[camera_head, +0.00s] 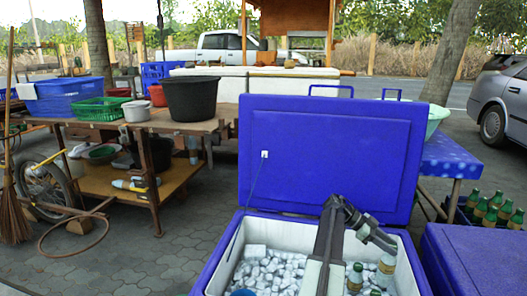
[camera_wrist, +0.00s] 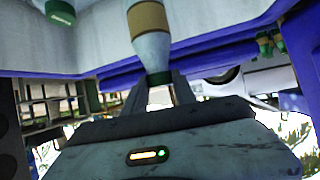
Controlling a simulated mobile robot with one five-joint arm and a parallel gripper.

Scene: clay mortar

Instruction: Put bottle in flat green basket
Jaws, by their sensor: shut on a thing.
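The flat green basket (camera_head: 100,108) sits on the wooden table at the left of the head view, beside a blue crate. My gripper (camera_head: 388,247) is over the open blue cooler, tilted down to the right. It is shut on the neck of a green-capped bottle (camera_head: 385,269) with a pale body and tan label. In the wrist view the bottle (camera_wrist: 149,28) appears upside down, its cap between the fingers (camera_wrist: 158,94). The bottle's lower part is hidden, and I cannot tell whether it touches the ice. A second bottle (camera_head: 355,277) stands close to its left.
The cooler (camera_head: 215,257) holds ice; its raised lid (camera_head: 330,150) stands behind my arm. A white bowl (camera_head: 136,111), a red bowl (camera_head: 158,96) and a black tub (camera_head: 192,98) stand right of the basket. Another blue cooler (camera_head: 475,262) is at right.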

